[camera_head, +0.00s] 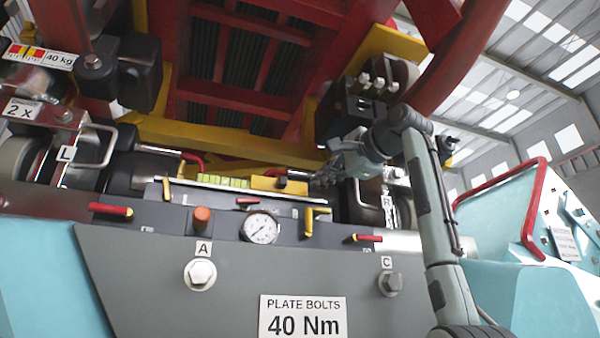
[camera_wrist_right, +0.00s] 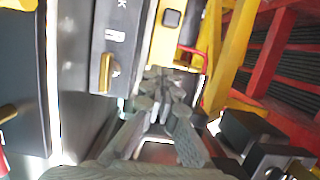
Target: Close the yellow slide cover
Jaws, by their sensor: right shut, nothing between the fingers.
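The yellow slide cover (camera_head: 262,183) is a flat yellow plate with a small dark knob. It sits at the right end of a strip on the dark panel, and a row of yellow-green cells (camera_head: 222,181) shows uncovered to its left. In the right wrist view the yellow slide cover (camera_wrist_right: 165,46) is beyond the fingertips, with its dark square knob near the top. My right gripper (camera_head: 322,179) is just right of the cover, apart from it. Its fingers, also seen in the wrist view (camera_wrist_right: 164,78), are together and empty. My left gripper is out of view.
A yellow L-shaped handle (camera_head: 312,219) and a pressure gauge (camera_head: 261,228) are on the panel below. Red-tipped levers, including one (camera_head: 367,238), stick out nearby. A black block with fittings (camera_head: 362,100) stands above my right wrist, and yellow beams (camera_head: 225,140) run behind.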

